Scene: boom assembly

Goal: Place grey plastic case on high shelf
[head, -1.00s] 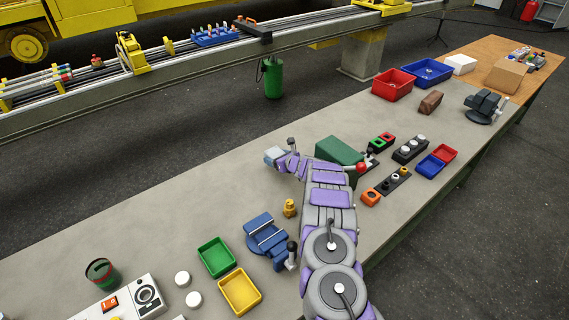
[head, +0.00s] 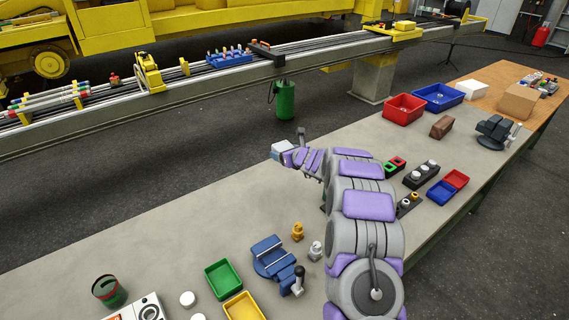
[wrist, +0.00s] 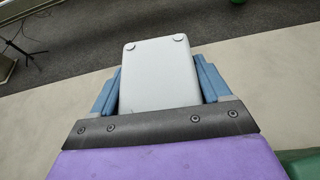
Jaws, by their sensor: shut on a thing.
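The grey plastic case (wrist: 160,75) is a pale, flat block with two round feet on its visible face. My gripper (wrist: 158,80) is shut on it, with one blue finger along each side. In the head view the case (head: 281,148) shows small and pale at the end of my arm, over the far edge of the long grey bench. My gripper (head: 286,152) is small there, and its fingers are hard to make out. I cannot pick out a high shelf in these views.
The grey bench (head: 200,215) carries a blue vise (head: 272,258), a green bin (head: 223,279), a yellow bin (head: 243,306) and a red bin (head: 404,107). A long rail beam (head: 190,95) runs behind it, across a dark floor gap. The bench's left middle is clear.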

